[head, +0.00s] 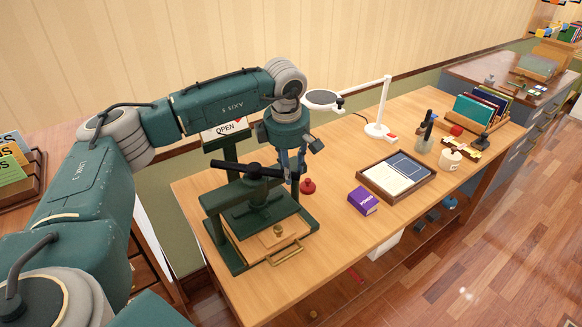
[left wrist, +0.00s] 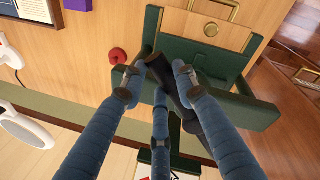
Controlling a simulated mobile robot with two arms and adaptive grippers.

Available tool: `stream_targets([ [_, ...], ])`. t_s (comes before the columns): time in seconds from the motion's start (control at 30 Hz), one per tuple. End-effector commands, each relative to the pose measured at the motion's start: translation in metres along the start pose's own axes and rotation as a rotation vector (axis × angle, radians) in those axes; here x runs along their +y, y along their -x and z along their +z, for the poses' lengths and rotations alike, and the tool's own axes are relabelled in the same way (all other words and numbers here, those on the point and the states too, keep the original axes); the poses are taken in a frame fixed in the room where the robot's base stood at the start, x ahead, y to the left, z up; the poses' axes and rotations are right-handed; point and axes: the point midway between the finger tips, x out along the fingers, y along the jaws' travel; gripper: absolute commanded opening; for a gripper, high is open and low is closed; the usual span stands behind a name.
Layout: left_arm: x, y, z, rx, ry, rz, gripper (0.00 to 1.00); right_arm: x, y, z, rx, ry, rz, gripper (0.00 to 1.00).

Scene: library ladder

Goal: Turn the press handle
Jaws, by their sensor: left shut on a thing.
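The green press (head: 240,194) stands at the near end of the wooden table, with a black bar handle (head: 255,170) across its top. My left gripper (head: 292,172) comes down from above at the handle's right end. In the left wrist view, the blue fingers of my left gripper (left wrist: 156,72) are closed around one end of the dark handle (left wrist: 186,105). The press frame (left wrist: 250,108) lies behind it, partly hidden by the fingers. My right gripper is in neither view.
A red knob-like object (head: 307,186) sits just right of the press. A purple box (head: 363,201), a tray (head: 427,185) and a white lamp (head: 376,130) stand farther right. An OPEN sign (head: 224,129) is behind the press. The table's front edge is clear.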

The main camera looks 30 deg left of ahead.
Motion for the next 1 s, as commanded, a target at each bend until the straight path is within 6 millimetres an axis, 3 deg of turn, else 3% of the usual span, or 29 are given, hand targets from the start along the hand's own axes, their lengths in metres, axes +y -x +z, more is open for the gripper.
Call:
stream_targets([
  [0.5,-0.03,0.005,-0.003,-0.064,-0.305,0.002,0.0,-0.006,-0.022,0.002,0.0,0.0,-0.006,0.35],
  [1.0,-0.035,0.007,-0.004,-0.074,-0.357,-0.001,0.0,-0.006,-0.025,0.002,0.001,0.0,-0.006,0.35],
])
